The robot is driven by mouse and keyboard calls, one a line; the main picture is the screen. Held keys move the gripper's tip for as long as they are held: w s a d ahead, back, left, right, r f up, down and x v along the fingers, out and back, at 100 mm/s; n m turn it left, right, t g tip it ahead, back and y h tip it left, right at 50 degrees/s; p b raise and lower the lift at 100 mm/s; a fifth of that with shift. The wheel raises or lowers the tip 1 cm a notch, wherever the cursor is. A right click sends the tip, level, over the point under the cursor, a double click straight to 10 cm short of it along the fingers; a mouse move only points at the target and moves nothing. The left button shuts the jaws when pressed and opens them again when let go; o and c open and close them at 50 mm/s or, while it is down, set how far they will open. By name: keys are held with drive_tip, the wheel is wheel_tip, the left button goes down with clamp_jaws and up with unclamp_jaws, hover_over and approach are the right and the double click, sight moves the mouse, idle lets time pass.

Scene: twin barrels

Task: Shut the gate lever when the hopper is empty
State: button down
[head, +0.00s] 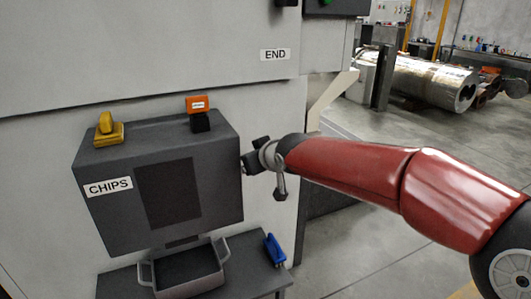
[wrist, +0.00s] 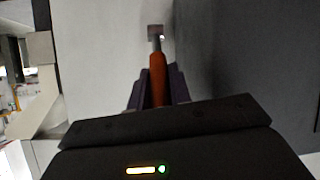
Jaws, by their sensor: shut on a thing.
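The hopper (head: 218,150) is a dark grey box labelled CHIPS, fixed to a pale machine front. Its front has a darker panel (head: 168,195); I cannot tell from it whether anything is inside. My gripper (head: 250,162) is at the right side of the hopper. In the wrist view my gripper (wrist: 155,88) is shut on the orange handle of the gate lever (wrist: 157,72), between two dark fingers. The lever's grey stem runs to a small block (wrist: 156,31) on a pale surface. In the head view my gripper hides the lever.
A grey tray (head: 150,275) with handles sits under the hopper on a dark shelf, with a blue clamp-like thing (head: 274,250) beside it. A yellow piece (head: 106,130) and an orange-topped block (head: 198,104) stand on the hopper. Open floor lies to the right.

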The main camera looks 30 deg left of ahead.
drive_tip(key=shift+r, duration=0.1)
idle(0.3)
drive_tip(key=c, duration=1.3)
unclamp_jaws()
drive_tip(key=p+v, duration=0.1)
drive_tip(key=v, duration=0.6)
drive_tip(key=shift+d+r+p, duration=0.2)
drive_tip(key=shift+r+p, duration=0.05)
drive_tip(key=shift+p, duration=0.15)
drive_tip(key=shift+s, duration=0.15)
drive_tip(key=shift+c, duration=0.2)
